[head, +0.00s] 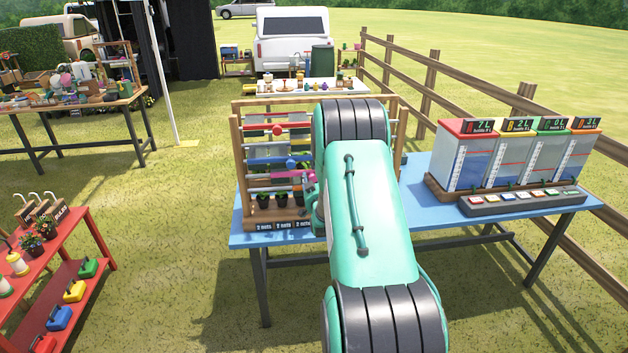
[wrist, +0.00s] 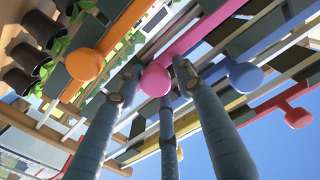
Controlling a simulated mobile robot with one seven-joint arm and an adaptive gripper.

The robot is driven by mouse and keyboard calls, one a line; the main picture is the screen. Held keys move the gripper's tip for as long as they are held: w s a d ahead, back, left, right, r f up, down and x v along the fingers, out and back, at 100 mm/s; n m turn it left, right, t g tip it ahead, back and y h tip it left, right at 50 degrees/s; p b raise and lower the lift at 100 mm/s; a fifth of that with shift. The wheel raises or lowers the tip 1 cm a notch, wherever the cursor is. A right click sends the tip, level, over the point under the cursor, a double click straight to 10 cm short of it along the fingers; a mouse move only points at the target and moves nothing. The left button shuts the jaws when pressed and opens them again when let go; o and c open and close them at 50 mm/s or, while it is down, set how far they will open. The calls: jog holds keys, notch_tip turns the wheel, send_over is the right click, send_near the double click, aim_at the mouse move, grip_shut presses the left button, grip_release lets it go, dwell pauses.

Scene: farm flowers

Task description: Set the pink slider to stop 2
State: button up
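The pink slider's round knob (wrist: 156,80) shows in the wrist view, at the end of a long pink bar (wrist: 207,35) on the slider rack. My gripper (wrist: 156,72) has its fingers spread apart, with the knob between the fingertips. Whether they touch the knob I cannot tell. In the head view the rack (head: 236,160) stands on the blue table, and my arm covers its right part and most of the pink slider. Its stop marks cannot be read.
Potted plants (wrist: 33,57) stand at the rack's foot. Liquid tanks (head: 470,160) stand on the blue table (head: 425,225) to the right.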

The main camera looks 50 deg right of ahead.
jog(key=shift+o, duration=0.2)
jog(key=shift+f, duration=0.15)
jog(key=shift+s+a, duration=0.1)
jog(key=shift+s+a, duration=0.1)
jog(key=shift+s, duration=0.05)
jog(key=v, duration=1.1)
jog(key=shift+a, duration=0.2)
jog(key=shift+s, duration=0.1)
